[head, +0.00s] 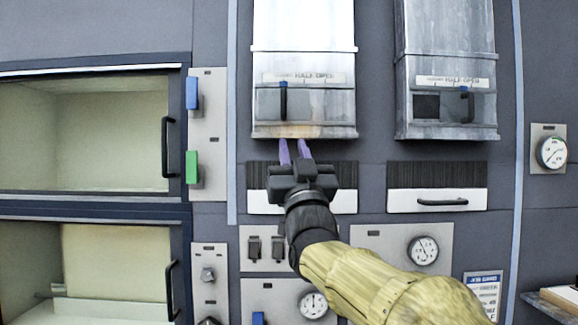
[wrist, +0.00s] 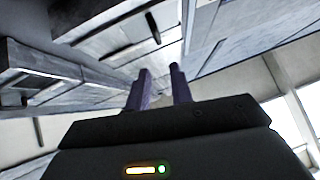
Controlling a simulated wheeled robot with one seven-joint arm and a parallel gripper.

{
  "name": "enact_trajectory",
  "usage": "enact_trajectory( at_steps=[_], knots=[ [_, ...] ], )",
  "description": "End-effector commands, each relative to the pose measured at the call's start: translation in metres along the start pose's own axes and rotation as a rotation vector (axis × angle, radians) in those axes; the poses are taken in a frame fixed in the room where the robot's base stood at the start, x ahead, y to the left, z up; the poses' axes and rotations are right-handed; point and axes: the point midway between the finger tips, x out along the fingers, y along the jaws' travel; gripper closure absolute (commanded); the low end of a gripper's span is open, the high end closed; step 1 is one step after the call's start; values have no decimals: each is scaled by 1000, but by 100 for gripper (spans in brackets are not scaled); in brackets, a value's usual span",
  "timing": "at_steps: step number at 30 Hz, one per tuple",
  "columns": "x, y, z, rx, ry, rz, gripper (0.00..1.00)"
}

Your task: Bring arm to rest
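My gripper (head: 294,152) is raised in front of the wall of equipment in the head view, with two purple fingers pointing up. The fingers stand a little apart with nothing seen between them, and they also show in the wrist view (wrist: 160,85). Their tips are just under the lower edge of the left metal hood (head: 305,60) in the picture; I cannot tell whether they touch it. My arm (head: 375,280), in a yellowish sleeve, reaches up from the lower right. My gripper hides part of the left dark slotted vent (head: 262,175).
A right metal hood (head: 445,60) hangs beside the left one, each with a small slider. A drawer handle (head: 442,202), gauges (head: 423,250), blue (head: 192,93) and green (head: 192,167) switches surround my arm. Two glazed chambers (head: 100,135) are at left. A ledge (head: 555,305) juts out lower right.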

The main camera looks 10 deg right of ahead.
Motion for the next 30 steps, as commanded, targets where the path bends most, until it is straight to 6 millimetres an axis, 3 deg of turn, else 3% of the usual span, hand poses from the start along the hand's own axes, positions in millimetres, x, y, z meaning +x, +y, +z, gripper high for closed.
enact_trajectory(
  at_steps=[5, 8, 11, 14, 18, 21, 24, 30],
  knots=[
    [-1, 0, 4, -1, -13, -1, 78],
    [-8, 1, 24, -4, -76, -3, 78],
    [-24, 4, 62, -9, -204, -7, 78],
    [-53, 8, 112, -15, -380, -10, 78],
    [-108, 16, 180, -20, -644, -8, 78],
    [-155, 22, 219, -21, -827, -3, 78],
    [-207, 28, 253, -21, -1010, 4, 78],
    [-322, 39, 295, -13, -1372, 27, 78]
  ],
)
